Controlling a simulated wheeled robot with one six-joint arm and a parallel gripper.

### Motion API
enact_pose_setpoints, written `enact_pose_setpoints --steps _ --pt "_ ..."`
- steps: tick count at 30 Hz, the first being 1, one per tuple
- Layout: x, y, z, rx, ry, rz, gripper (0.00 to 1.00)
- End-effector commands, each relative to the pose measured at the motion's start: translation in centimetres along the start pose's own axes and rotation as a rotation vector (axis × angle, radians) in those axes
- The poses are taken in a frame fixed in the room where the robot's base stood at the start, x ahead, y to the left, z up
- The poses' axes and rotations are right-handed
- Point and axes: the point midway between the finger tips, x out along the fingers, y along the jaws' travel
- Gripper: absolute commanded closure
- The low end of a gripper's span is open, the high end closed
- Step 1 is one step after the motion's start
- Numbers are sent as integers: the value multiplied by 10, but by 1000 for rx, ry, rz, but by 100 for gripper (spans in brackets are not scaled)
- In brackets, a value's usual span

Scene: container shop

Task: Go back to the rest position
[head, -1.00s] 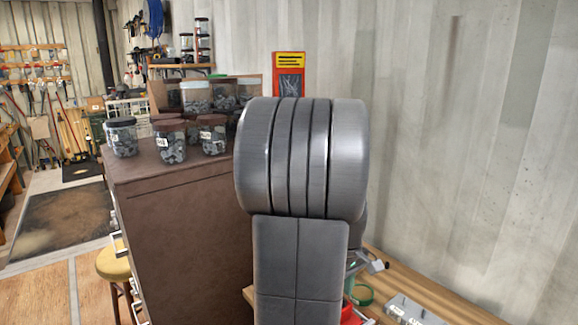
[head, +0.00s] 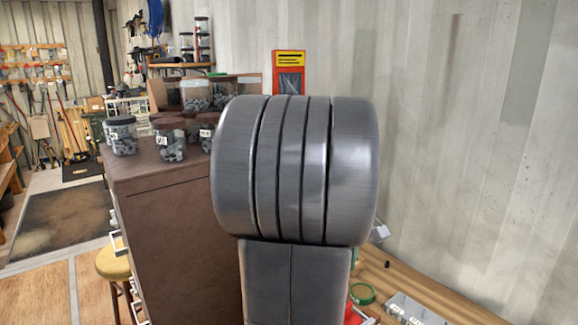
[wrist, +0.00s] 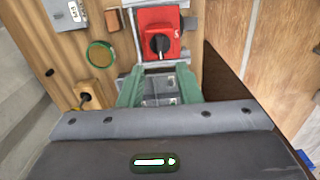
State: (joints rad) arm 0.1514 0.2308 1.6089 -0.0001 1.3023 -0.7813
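My gripper (wrist: 160,86) shows at the lower middle of the wrist view, with its two green fingers standing apart. It points down over the wooden bench (wrist: 110,64). A grey object (wrist: 160,88) shows in the gap between the fingers; I see no finger clearly pressing on it. A red switch box (wrist: 158,32) with a black knob lies on the bench just beyond the fingertips. In the head view my arm fills the middle and hides the gripper.
A green ring (wrist: 100,54) and a grey metal block (wrist: 66,13) lie on the bench, left of the red box in the wrist view. A brown cabinet (head: 175,230) with jars (head: 121,135) stands left of my arm. The corrugated wall (head: 470,130) is behind.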

Motion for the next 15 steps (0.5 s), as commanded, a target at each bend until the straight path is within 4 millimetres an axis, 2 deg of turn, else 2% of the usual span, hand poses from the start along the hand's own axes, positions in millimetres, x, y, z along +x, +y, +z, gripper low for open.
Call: enact_pose_setpoints --steps 11,15 --pt "77 -1 1 0 -4 -4 69" --pt "79 0 0 -99 1 1 69"
